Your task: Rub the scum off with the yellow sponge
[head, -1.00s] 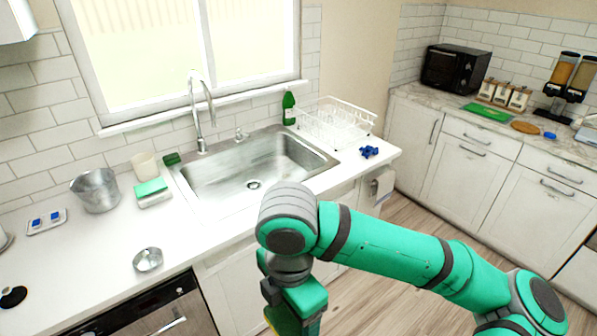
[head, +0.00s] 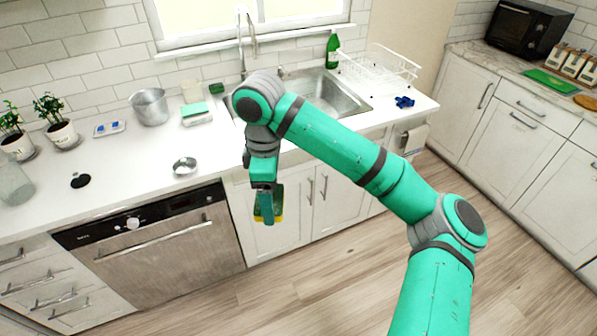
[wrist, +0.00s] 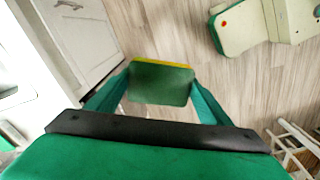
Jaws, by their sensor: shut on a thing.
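The yellow sponge (wrist: 160,85) has a dark green face and a yellow edge. It is between the fingers in the wrist view, and part of it shows in the head view (head: 279,201). My gripper (head: 267,207) is shut on it and points down in front of the cabinet doors, below the counter level and above the wood floor. The steel sink (head: 345,98) is behind my arm, which hides part of its basin. I cannot clearly make out any scum.
The white counter (head: 130,170) holds a metal bucket (head: 150,108), a small metal bowl (head: 184,166), a teal sponge on a holder (head: 196,113) and a black object (head: 81,181). A dish rack (head: 380,65) and blue item (head: 404,102) are right of the sink. Floor in front is clear.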

